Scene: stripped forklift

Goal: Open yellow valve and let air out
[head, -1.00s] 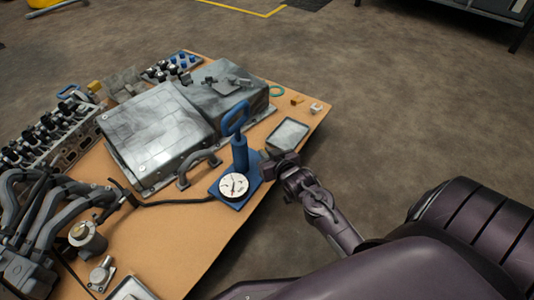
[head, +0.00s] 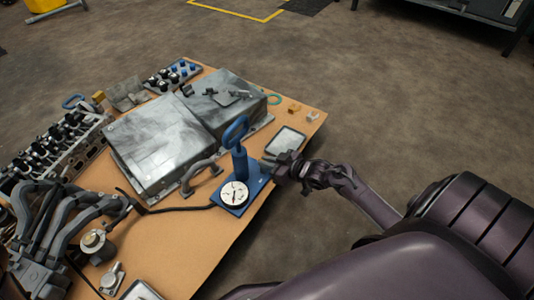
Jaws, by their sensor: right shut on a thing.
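A blue hand pump (head: 240,165) with a loop handle stands upright near the table's right edge. A round white gauge (head: 234,194) sits on its base, and a dark hose runs left from it. My right gripper (head: 281,166) is at the right side of the pump's base, low and close to the table edge. It is shut on a small part there, which its own fingers hide. I cannot make out a yellow valve at the pump. My left gripper is not in view.
A grey metal housing (head: 160,145) and a curved grey handle (head: 202,177) stand left of the pump. A flat grey tray (head: 285,142) lies just behind my gripper. Small loose parts (head: 294,108) lie at the table's far right corner.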

